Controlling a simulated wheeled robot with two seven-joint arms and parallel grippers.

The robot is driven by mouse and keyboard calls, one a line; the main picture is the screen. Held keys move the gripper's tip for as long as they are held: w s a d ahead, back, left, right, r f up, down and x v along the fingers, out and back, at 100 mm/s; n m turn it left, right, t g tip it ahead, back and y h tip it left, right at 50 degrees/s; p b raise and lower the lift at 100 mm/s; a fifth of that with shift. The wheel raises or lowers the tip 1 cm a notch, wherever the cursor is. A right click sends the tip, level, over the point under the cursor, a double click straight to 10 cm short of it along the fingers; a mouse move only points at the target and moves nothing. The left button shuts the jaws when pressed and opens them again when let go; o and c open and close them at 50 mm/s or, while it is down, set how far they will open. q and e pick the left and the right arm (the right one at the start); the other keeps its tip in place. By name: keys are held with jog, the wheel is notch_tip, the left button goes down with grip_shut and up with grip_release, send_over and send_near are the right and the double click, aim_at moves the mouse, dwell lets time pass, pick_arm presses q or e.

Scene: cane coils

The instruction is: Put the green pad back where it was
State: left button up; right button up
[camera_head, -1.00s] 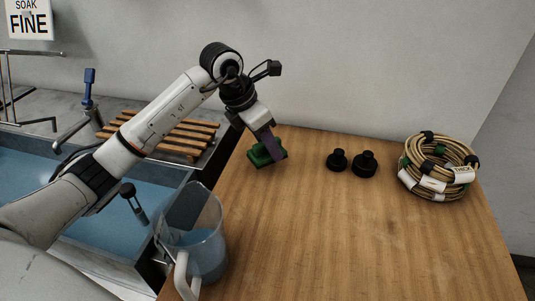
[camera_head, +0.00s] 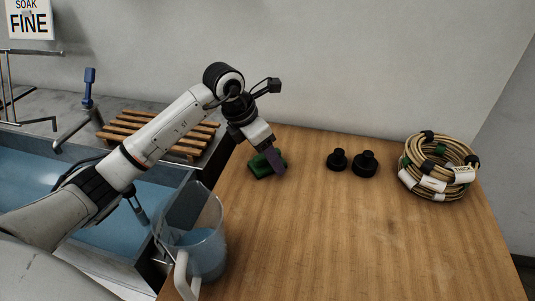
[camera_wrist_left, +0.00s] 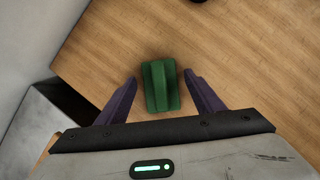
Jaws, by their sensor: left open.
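The green pad (camera_head: 262,166) lies on the wooden table near its left back edge. It is a dark green block with a raised ridge along its top, as the left wrist view (camera_wrist_left: 160,86) shows. My left gripper (camera_head: 277,164) is at the pad, and one purple finger hides part of it in the head view. In the left wrist view the fingers (camera_wrist_left: 161,88) are spread wide on both sides of the pad, with a gap at each side. My right gripper is not in view.
Two black knobs (camera_head: 338,160) (camera_head: 364,164) stand on the table right of the pad. A cane coil (camera_head: 438,167) lies at the far right. A clear jug (camera_head: 196,232) stands at the front left. A water-filled sink (camera_head: 40,180) and wooden rack (camera_head: 165,136) are left. The table's middle is clear.

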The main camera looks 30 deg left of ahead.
pick_arm(q)
jog(key=v, duration=1.2)
jog(key=shift+a+r, duration=0.1)
